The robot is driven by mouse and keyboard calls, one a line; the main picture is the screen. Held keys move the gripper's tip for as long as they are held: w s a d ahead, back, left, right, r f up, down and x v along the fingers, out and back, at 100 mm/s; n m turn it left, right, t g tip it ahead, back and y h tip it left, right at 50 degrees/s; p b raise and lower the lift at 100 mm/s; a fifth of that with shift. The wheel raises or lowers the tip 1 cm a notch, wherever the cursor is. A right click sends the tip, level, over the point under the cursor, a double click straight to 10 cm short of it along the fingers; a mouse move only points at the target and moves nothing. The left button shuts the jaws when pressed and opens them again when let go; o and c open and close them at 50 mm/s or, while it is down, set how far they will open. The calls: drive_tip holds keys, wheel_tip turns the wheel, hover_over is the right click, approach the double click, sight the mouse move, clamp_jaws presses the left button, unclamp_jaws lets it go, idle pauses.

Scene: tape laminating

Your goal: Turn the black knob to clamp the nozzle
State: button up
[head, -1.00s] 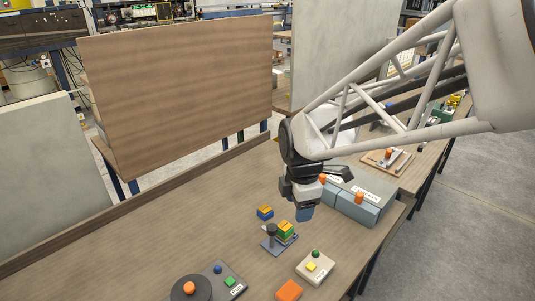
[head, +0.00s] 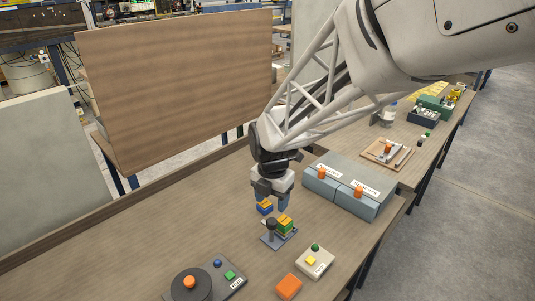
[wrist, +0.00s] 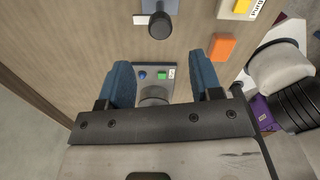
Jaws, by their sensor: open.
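The black knob (head: 271,224) stands upright on a small grey-blue clamp base (head: 270,241) on the table. My gripper (head: 272,203) is open and empty, pointing down, close above and behind the knob in the head view. In the wrist view its two blue fingers (wrist: 163,82) are spread wide. The knob (wrist: 159,26) shows at the top of that view, beyond the fingertips and not between them. How firmly the nozzle is held cannot be seen.
A panel with a black disc (head: 189,286), an orange block (head: 288,286) and a white button box (head: 315,261) are at the front. Grey boxes (head: 345,204) stand right. The table's left is clear.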

sight(272, 221)
drive_tip(key=shift+f, duration=0.1)
drive_tip(key=shift+f, duration=3.8)
drive_tip(key=c, duration=0.9)
